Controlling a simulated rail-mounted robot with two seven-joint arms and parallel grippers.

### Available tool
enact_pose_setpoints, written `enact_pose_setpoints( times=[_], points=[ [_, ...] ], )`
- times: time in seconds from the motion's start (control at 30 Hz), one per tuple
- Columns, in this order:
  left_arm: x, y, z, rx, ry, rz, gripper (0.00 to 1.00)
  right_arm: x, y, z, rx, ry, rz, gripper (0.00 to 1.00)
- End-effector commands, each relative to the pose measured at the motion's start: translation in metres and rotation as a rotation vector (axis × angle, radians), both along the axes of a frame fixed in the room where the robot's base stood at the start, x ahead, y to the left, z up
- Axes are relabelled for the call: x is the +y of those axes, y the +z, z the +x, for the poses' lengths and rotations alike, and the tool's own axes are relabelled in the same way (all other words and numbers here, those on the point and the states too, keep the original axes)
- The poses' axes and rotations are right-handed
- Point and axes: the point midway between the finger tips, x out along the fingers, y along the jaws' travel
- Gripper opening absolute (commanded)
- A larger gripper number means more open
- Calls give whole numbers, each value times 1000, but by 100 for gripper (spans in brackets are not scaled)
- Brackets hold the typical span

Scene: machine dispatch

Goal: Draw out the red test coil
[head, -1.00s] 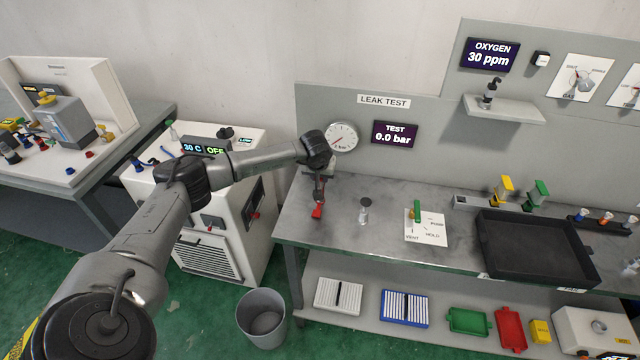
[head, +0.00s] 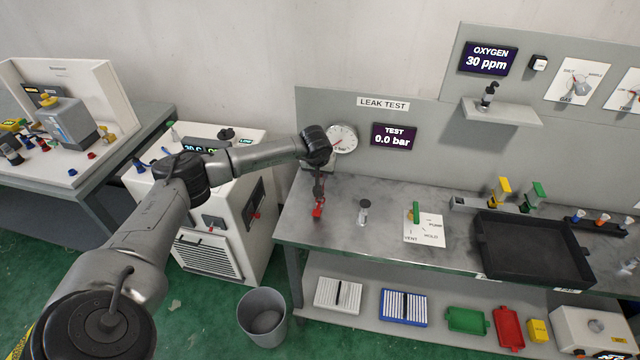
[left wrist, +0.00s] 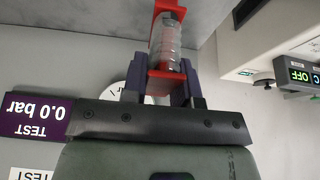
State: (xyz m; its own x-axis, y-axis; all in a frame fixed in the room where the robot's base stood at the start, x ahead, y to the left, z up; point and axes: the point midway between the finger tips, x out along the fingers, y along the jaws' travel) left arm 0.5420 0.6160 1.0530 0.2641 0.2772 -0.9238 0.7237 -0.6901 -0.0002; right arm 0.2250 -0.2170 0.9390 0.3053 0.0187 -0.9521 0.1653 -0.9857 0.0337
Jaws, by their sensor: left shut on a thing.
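The red test coil (head: 318,208) is at the left end of the leak test bench, directly below my left gripper (head: 319,194). In the left wrist view the coil (left wrist: 160,82) shows a red frame around a clear ribbed cylinder. The fingers of my left gripper (left wrist: 160,92) are shut on its red end, one on each side. I cannot tell whether the coil touches the bench or anything beneath it. My right gripper is in neither view.
The test screen (head: 394,135) reads 0.0 bar beside a round gauge (head: 343,138). A small metal fitting (head: 363,212) stands to the right on the bench, then a valve card with a green handle (head: 417,213). A black tray (head: 585,277) lies further right. A chiller stands left.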

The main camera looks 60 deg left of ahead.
Motion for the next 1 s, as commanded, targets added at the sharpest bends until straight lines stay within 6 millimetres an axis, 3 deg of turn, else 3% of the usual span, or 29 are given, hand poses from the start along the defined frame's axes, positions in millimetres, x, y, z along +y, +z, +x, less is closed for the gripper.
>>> enact_pose_setpoints(
  times=[1.0],
  points=[
    [0,41,0,0,1,0,0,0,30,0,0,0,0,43]
  ],
)
